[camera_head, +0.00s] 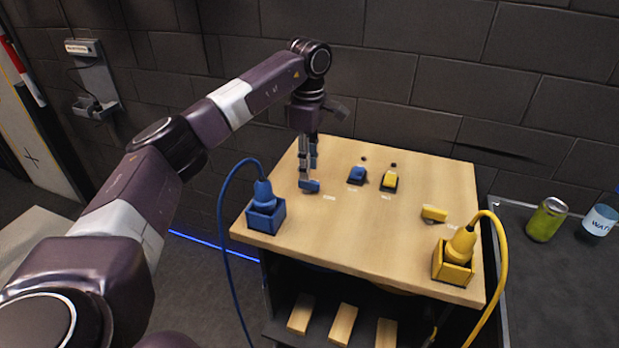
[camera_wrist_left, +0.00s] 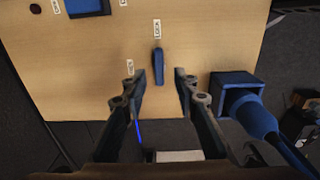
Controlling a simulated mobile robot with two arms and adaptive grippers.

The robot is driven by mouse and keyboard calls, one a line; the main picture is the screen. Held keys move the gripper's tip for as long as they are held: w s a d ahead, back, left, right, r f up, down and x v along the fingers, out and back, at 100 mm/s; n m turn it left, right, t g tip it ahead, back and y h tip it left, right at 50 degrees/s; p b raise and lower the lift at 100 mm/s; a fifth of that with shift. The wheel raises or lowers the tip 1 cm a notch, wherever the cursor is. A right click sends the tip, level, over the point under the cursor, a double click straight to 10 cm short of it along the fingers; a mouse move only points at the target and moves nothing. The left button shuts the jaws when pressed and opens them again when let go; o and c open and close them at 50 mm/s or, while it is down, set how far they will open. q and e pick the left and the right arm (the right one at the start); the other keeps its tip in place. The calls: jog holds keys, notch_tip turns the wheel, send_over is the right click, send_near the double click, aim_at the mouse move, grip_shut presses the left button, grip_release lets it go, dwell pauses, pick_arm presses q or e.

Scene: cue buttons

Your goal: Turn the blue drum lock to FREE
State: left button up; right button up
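The blue drum lock shows in the wrist view as a narrow blue knob (camera_wrist_left: 158,64), lengthwise up and down the picture. Its upper end points at a white label (camera_wrist_left: 157,28) that seems to read LOCK. A second white label (camera_wrist_left: 130,67) lies left of the knob, too small to read surely. My left gripper (camera_wrist_left: 160,76) is open, pointing down, with a finger on each side of the knob and gaps between. In the head view the blue lock (camera_head: 309,186) is at the fingertips of my left gripper (camera_head: 307,180). My right gripper is not in view.
A blue plug (camera_head: 263,192) stands in a blue socket box (camera_head: 266,216) close beside the lock, its cable hanging off the table. Blue (camera_head: 356,175) and yellow (camera_head: 389,181) buttons, a yellow lock (camera_head: 434,214) and a yellow plug (camera_head: 462,242) are further right. The table's middle (camera_head: 350,235) is clear.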

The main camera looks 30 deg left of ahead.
aim_at(309, 187)
pick_arm(q)
jog(key=shift+f+p, duration=0.4)
jog(key=shift+f, duration=1.8)
jog(key=shift+c, duration=0.7)
grip_shut()
